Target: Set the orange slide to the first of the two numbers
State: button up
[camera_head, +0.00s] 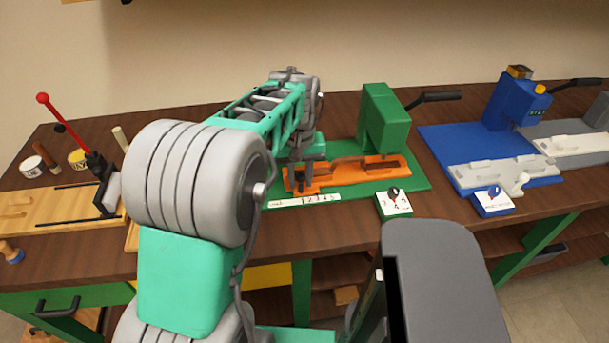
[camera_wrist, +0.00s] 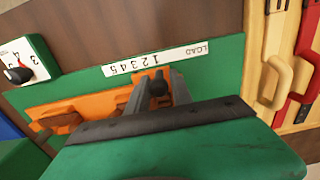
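The orange slide (camera_head: 340,174) lies along the front of a green base (camera_head: 412,180) under a green press head (camera_head: 384,117). In the wrist view the slide (camera_wrist: 97,103) carries a dark upright knob (camera_wrist: 158,86). A white scale strip (camera_head: 304,200) marked LOAD and 1 to 5 runs along the base's front edge; it also shows in the wrist view (camera_wrist: 157,58). My gripper (camera_head: 306,178) is low over the slide's left end. In the wrist view my gripper's fingers (camera_wrist: 159,84) stand on either side of the knob, with narrow gaps seeming to show.
A small box with a dial (camera_head: 394,203) stands at the base's front right corner; its numbers are hard to read. A blue machine (camera_head: 490,140) stands to the right. A wooden fixture with a red-knobbed lever (camera_head: 68,125) is at the left. My arm hides part of the bench.

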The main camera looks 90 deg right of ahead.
jog(key=o, duration=0.3)
jog(key=shift+r+p, duration=2.2)
jog(key=shift+r, duration=0.85)
